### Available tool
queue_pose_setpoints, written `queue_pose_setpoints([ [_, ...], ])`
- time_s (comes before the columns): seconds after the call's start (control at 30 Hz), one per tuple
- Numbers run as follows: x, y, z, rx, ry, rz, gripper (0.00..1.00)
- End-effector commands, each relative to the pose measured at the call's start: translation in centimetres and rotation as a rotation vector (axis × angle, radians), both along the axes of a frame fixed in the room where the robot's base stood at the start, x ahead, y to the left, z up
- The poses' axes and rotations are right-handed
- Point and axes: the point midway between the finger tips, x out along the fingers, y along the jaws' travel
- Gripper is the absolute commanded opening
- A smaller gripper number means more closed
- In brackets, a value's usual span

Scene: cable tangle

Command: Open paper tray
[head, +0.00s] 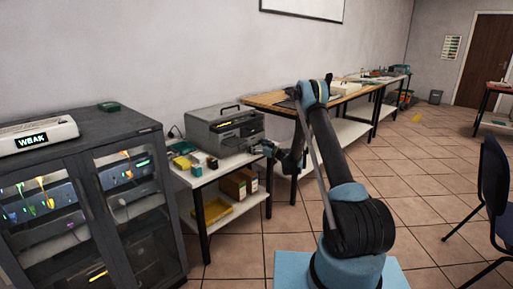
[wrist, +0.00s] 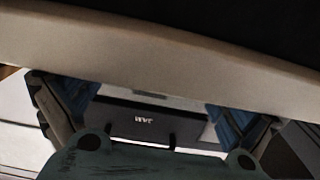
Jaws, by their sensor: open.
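A grey printer-like machine (head: 222,131) with a dark top handle stands on a small white table against the wall. Its front faces right and toward me, and its lower front is partly visible. I cannot make out a separate paper tray there. My gripper (head: 266,149) is at the right end of the machine, close to its lower front corner. In the wrist view my gripper (wrist: 155,112) has its two blue-padded fingers spread apart with nothing between them. A dark panel (wrist: 140,124) with white lettering shows between and beyond them. I cannot tell whether it is the tray front.
Small coloured items, including a yellow one (head: 183,162), lie on the white table (head: 199,179) left of the gripper. Boxes (head: 238,184) and a yellow tray (head: 212,211) sit below. A dark cabinet (head: 95,190) stands left. A wooden workbench (head: 268,99) stands behind. A pale band crosses the upper wrist view.

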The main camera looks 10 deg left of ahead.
Motion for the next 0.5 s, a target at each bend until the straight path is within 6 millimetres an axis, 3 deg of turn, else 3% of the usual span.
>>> queue_pose_setpoints([
  [0.33, 0.38, -0.63, 0.0, 0.0, 0.0, -0.008, 0.98],
  [0.5, 0.47, -0.97, 0.0, 0.0, 0.0, -0.011, 0.61],
])
